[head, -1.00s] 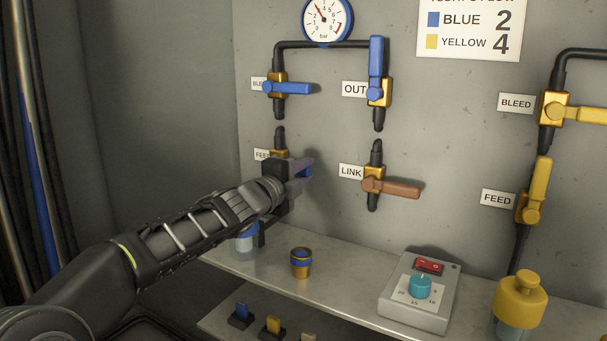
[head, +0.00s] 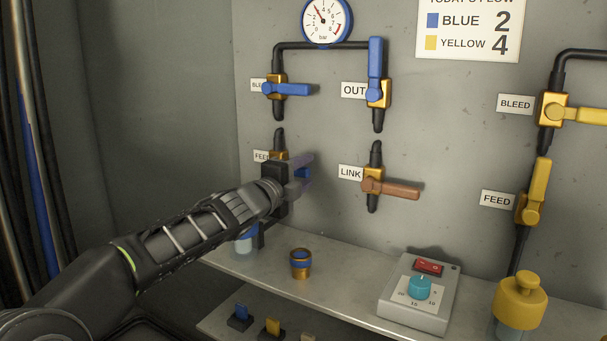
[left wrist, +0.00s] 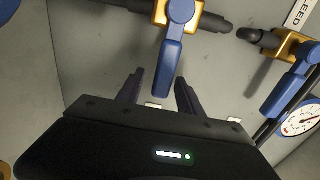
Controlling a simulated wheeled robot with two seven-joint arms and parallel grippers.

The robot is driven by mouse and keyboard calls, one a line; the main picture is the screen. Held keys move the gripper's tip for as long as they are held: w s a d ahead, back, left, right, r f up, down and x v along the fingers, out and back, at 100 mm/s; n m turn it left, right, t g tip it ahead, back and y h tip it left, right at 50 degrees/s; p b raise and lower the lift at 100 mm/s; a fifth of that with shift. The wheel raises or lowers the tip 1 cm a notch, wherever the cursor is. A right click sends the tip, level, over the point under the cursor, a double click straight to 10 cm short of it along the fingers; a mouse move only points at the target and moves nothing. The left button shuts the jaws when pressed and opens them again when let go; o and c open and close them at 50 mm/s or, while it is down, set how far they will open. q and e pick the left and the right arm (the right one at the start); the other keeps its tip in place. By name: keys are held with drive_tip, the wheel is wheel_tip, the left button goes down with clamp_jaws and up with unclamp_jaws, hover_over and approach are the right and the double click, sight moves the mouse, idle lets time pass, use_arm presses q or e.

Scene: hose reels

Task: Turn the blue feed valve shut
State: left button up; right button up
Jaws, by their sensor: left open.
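The blue feed valve has a brass body (head: 279,156) beside the left FEED label in the head view, mostly hidden behind my left gripper (head: 304,174). In the left wrist view its blue handle (left wrist: 172,65) stands crosswise to the dark pipe. My left gripper (left wrist: 160,92) is open, with one dark finger on each side of the handle's free end. Gaps show between the handle and both fingers. My right gripper is not in view.
The blue bleed valve (head: 290,88) is directly above, its handle crosswise. The blue OUT valve (head: 376,70) has its handle upright. The brown LINK handle (head: 395,188) is to the right.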

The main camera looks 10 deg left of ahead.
use_arm(q)
drive_tip(key=v, duration=0.8)
